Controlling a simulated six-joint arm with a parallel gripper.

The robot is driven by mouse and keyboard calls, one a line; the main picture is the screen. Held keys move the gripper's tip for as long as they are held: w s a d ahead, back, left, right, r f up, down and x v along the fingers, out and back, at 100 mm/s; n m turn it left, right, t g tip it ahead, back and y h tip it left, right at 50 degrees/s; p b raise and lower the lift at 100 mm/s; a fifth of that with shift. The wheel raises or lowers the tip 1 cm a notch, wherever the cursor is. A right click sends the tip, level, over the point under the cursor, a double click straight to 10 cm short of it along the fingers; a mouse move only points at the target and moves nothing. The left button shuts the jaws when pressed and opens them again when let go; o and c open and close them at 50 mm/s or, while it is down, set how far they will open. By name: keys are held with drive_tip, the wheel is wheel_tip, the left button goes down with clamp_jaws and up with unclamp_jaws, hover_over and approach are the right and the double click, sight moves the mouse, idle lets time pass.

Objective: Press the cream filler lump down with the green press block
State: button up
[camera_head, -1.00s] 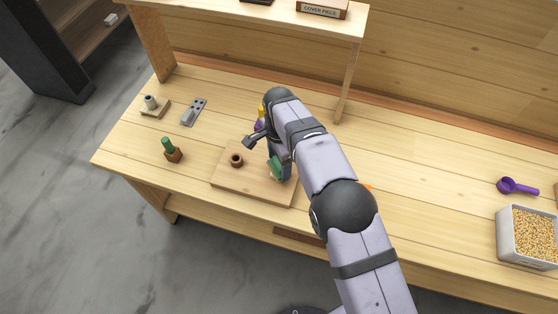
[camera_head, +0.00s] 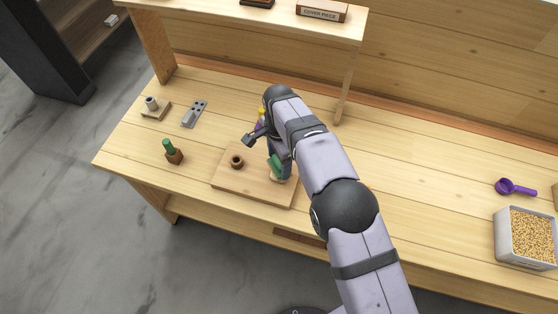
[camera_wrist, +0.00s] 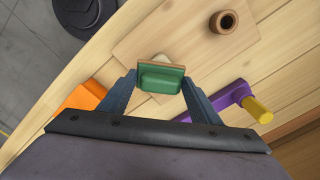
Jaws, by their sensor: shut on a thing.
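My gripper (camera_wrist: 160,80) is shut on the green press block (camera_wrist: 160,77), which has a tan plate along its edge. The block also shows beside my arm in the head view (camera_head: 276,167). The cream filler lump (camera_head: 275,179) shows just below the block in the head view, over the wooden board (camera_head: 232,186). In the wrist view, a little cream shows past the block, which hides most of the lump. I cannot tell whether block and lump touch.
A brown ring (camera_head: 237,161) stands on the board. A purple tool with a yellow handle (camera_wrist: 255,110) and an orange thing (camera_wrist: 82,98) lie near my gripper. A green-handled brown block (camera_head: 173,152), a grey plate (camera_head: 194,113) and a post on a base (camera_head: 154,107) stand left.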

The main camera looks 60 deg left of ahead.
drive_tip(key=shift+r+p, duration=1.4)
drive_tip(key=shift+r, duration=1.2)
drive_tip(key=shift+f, duration=0.2)
drive_tip(key=shift+f+b, duration=1.8)
drive_tip(key=shift+f, duration=0.95)
drive_tip(key=shift+f+b, duration=0.4)
drive_tip(key=shift+f, duration=0.25)
drive_tip(key=shift+r, duration=0.1)
drive_tip(key=shift+r+p, duration=2.15)
drive_tip(key=shift+r, duration=1.35)
drive_tip(key=shift+f, duration=0.15)
drive_tip(key=shift+f+b, duration=1.8)
drive_tip(key=shift+f, duration=1)
drive_tip(key=shift+f, duration=0.1)
